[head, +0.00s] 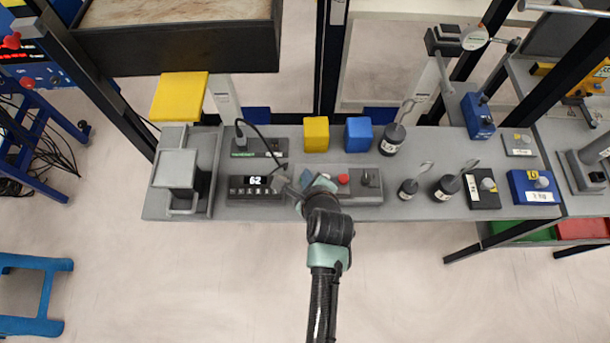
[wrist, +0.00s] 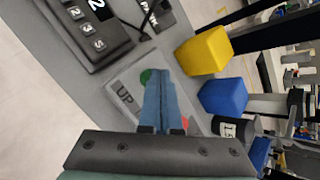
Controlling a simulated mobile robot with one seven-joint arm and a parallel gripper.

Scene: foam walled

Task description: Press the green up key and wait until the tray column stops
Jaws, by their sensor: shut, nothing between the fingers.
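The green up key (wrist: 146,75) shows in the wrist view on a light grey panel (wrist: 120,80), beside the label "UP". My gripper (wrist: 158,74) is shut and empty. Its fingertips overlap the right part of the key in the picture; I cannot tell whether they touch or press it. In the head view my gripper (head: 303,186) reaches over the left end of the panel (head: 369,197) and hides the key. A grey stand with a raised block (head: 175,168) is at the bench's left end; I cannot tell if it is the tray column.
A black display box (head: 254,198) reading 62 stands left of my gripper. A red button (head: 343,179) is on the panel. Yellow (head: 316,132) and blue (head: 358,133) blocks stand behind. Several weights, including a dark one (head: 447,187), stand to the right. A cable crosses near the display.

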